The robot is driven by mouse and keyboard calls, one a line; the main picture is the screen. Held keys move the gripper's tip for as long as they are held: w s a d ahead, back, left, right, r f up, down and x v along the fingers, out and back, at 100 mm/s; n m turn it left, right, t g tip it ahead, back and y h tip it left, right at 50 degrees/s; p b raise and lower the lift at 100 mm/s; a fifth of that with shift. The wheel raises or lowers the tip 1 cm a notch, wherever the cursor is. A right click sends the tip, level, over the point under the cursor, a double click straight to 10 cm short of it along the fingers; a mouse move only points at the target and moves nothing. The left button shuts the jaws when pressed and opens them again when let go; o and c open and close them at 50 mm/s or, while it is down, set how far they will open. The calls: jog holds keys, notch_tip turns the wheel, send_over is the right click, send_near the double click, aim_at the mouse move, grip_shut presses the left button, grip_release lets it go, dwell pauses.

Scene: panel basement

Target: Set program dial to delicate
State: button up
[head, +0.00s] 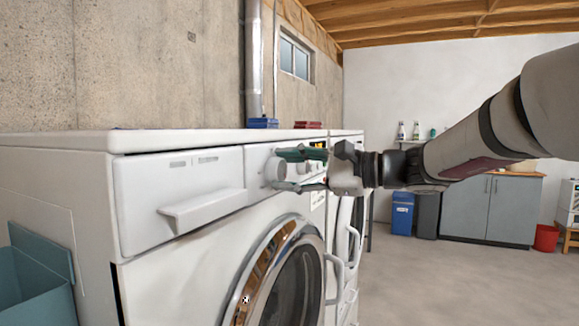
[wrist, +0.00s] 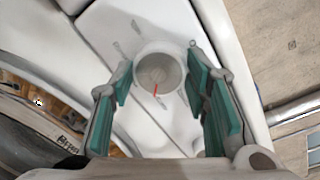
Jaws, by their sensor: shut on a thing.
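The white round program dial (head: 272,170) is on the front panel of the near white washer (head: 135,205). In the wrist view the dial (wrist: 158,70) has a grey face and a red pointer line, which points downward in that picture. My gripper (head: 282,170) is shut on the dial from the front, with one finger on each side. Its green-padded fingers also show in the wrist view (wrist: 158,84). Faint marks are printed on the panel around the dial, too small to read, so I cannot tell which program is selected.
Smaller knobs (head: 303,167) sit just beyond the dial. A drawer handle (head: 205,208) juts out left of it, and the round door (head: 290,285) is below. A second machine (head: 347,212) stands behind. A blue bin (head: 402,213) and grey cabinet (head: 490,208) are far off, with clear floor (head: 440,285) before them.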

dwell(0.3)
jog(key=o, duration=1.2)
jog(key=shift+c, duration=0.2)
jog(key=shift+d, duration=0.1)
jog(key=v, duration=1.1)
jog(key=shift+d, duration=0.35)
jog(key=shift+s, duration=0.15)
